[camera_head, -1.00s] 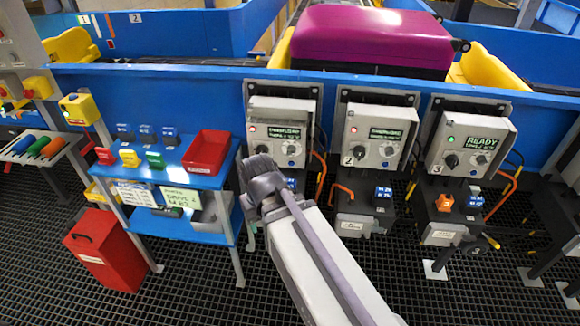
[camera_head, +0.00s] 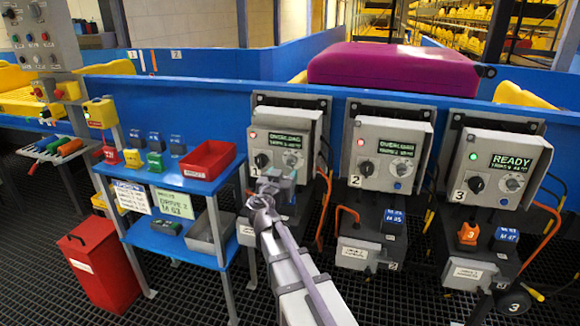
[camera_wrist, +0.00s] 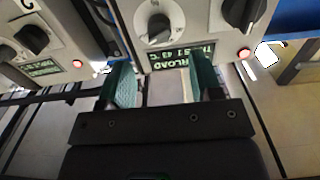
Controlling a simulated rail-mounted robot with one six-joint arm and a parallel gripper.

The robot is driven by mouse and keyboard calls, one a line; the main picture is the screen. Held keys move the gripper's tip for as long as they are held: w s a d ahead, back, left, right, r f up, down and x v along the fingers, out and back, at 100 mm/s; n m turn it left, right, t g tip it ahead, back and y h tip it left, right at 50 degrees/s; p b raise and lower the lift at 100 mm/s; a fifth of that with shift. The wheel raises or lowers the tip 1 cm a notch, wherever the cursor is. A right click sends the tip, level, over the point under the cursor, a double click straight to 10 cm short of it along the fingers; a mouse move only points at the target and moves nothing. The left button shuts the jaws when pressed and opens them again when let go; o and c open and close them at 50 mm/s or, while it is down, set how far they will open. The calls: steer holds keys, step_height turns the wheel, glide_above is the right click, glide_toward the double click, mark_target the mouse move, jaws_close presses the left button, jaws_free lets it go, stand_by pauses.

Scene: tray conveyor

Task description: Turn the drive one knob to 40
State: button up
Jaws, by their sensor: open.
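The drive one box (camera_head: 270,135) has a lit red lamp, a dark display reading OVERLOAD, a black knob (camera_head: 262,160) on the left and a pale round dial (camera_head: 292,160) on the right. In the wrist view this box appears upside down, with the pale dial (camera_wrist: 155,26) at top centre, the black knob (camera_wrist: 243,12) to its right and the display (camera_wrist: 180,55) below. The display's second line is hard to read. My gripper (camera_head: 272,182) is in front of the box's lower part. In the wrist view its teal fingers (camera_wrist: 160,82) are apart, empty and clear of both knobs.
The drive two box (camera_head: 365,140), also on OVERLOAD, and drive three box (camera_head: 480,150), on READY, stand to the right. A blue shelf stand (camera_head: 185,238) with a red tray (camera_head: 207,172) is at left, beside a red bin (camera_head: 100,268). A purple case (camera_head: 390,68) lies behind.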

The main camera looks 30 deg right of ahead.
mark_target(290, 165)
steer(key=x, duration=0.7)
steer(key=shift+d, duration=0.1)
steer(key=shift+c, duration=0.3)
steer(key=c, duration=0.8)
steer(key=shift+c, duration=0.2)
